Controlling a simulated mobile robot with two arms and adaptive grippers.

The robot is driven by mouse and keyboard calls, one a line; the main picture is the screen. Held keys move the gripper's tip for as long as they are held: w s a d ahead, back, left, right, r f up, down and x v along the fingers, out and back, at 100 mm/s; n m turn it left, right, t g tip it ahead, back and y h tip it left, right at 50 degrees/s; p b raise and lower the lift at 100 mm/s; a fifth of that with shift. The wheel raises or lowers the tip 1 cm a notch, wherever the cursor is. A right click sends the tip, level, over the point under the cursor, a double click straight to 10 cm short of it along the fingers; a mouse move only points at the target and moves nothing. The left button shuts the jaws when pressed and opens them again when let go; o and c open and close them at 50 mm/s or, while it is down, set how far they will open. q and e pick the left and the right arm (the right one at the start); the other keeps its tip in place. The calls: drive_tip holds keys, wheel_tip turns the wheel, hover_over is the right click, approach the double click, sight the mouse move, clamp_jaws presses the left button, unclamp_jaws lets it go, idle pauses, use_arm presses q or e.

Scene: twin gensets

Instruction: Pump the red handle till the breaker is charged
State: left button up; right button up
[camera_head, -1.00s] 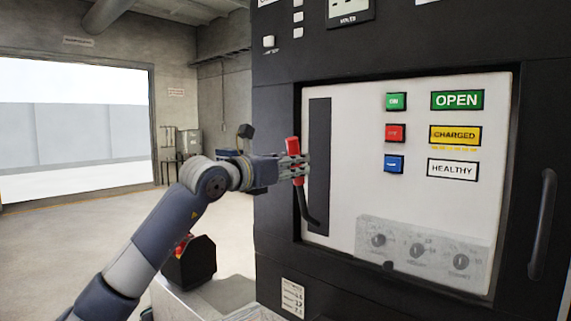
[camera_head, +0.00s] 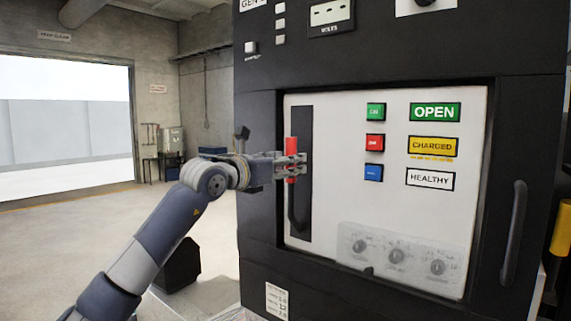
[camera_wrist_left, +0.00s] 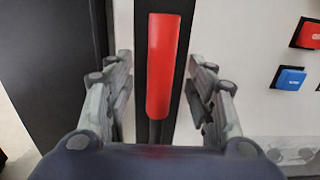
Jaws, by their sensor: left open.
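The red handle (camera_head: 291,147) stands nearly upright on a dark lever in front of the vertical black slot (camera_head: 302,118) at the left of the white breaker panel. My left gripper (camera_head: 294,168) is at the handle's lower part. In the left wrist view the red handle (camera_wrist_left: 165,62) lies between the open fingers of my left gripper (camera_wrist_left: 163,85), with a gap on both sides. The yellow CHARGED sign (camera_head: 433,147) sits between the green OPEN sign (camera_head: 435,112) and the white HEALTHY sign (camera_head: 430,179). My right gripper is not in view.
Green (camera_head: 375,112), red (camera_head: 375,142) and blue (camera_head: 373,172) buttons sit right of the slot. Several knobs (camera_head: 396,256) are below. A dark door handle (camera_head: 514,233) is at the cabinet's right. Open floor lies to the left.

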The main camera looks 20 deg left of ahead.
use_arm(q)
drive_tip(key=shift+f, duration=0.1)
drive_tip(key=b+v, duration=0.6)
drive_tip(key=v, duration=0.3)
drive_tip(key=shift+w+d, duration=0.1)
drive_tip(key=shift+d, duration=0.05)
